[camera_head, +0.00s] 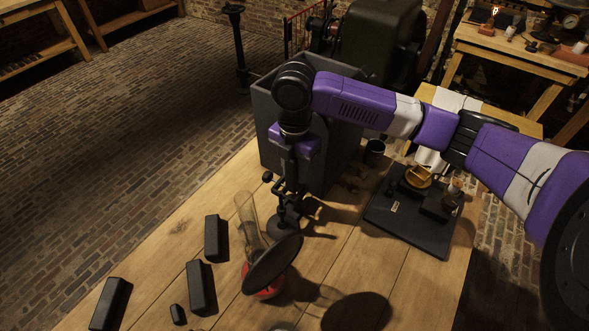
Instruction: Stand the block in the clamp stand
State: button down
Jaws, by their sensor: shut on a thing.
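My gripper (287,188) points down from the purple arm, over the wooden table in front of a grey bin. It is shut on a dark thing that looks like the block, but arm and shadow make its outline hard to tell. Just below is a dark round base with a thin upright, which looks like the clamp stand (285,222). The upright and the gripper overlap in this view, so I cannot tell whether the block touches the stand.
Dark blocks (201,288) lie at the table's left front. A clear glass cylinder (247,216) and a tilted dark disc (272,265) with red beneath stand near the front middle. The grey bin (270,130) is behind; a black board (410,222) with small parts lies right.

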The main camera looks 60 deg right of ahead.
jog(key=shift+s+a+f, duration=0.2)
jog(key=shift+f, duration=0.35)
dwell(0.7)
jog(key=c, duration=1)
grip_release()
jog(key=r, duration=0.8)
jog(key=shift+w+d+r+b, duration=0.2)
jog(key=shift+r+b, duration=0.2)
